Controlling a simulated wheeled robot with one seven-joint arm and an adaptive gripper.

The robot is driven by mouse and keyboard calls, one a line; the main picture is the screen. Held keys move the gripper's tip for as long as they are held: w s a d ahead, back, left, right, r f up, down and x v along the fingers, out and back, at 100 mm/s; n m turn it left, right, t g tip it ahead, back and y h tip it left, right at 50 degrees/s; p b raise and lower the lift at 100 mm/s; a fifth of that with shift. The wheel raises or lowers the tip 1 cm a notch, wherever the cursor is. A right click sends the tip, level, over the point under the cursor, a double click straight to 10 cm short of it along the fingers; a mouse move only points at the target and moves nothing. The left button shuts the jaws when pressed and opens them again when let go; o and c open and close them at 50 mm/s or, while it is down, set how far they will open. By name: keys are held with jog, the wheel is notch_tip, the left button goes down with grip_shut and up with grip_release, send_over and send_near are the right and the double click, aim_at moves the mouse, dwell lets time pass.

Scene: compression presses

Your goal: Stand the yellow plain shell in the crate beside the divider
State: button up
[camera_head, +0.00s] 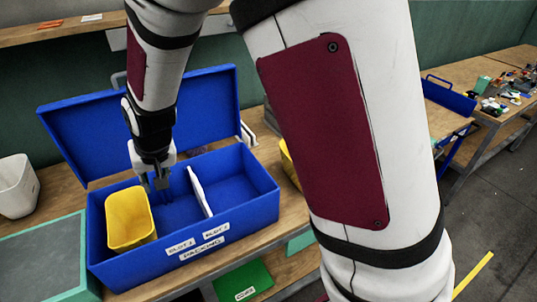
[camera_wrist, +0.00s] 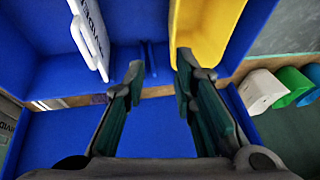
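The blue crate (camera_head: 250,205) stands on the wooden bench with its lid raised behind it. A white divider (camera_head: 199,190) stands across its middle; it also shows in the wrist view (camera_wrist: 88,35). The yellow plain shell (camera_head: 130,217) is in the crate's left part, left of the divider with a gap between them. In the wrist view the shell (camera_wrist: 205,30) is at upper right. My gripper (camera_head: 158,184) reaches down into the crate between shell and divider. Its fingers (camera_wrist: 160,65) are apart with nothing between them. One fingertip is close to the shell's edge; I cannot tell whether they touch.
A white bin (camera_head: 17,187) stands on the bench at left, behind a green-rimmed tray (camera_head: 84,262). Part of another yellow object (camera_head: 290,163) shows beside my arm. The crate's right compartment looks empty.

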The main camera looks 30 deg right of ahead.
jog(key=s+d+r, duration=1)
jog(key=s+r, duration=0.1)
jog(key=r, duration=0.3)
jog(key=s+d+r+h, duration=0.1)
jog(key=s+d+r, duration=0.1)
jog(key=s, duration=0.5)
jog(key=s+d+r+t, duration=0.1)
jog(key=s+d, duration=0.3)
jog(key=s, duration=0.4)
jog(key=shift+d+r+n+h, duration=0.2)
jog(key=shift+r+n+h, duration=0.15)
jog(key=shift+r, duration=0.3)
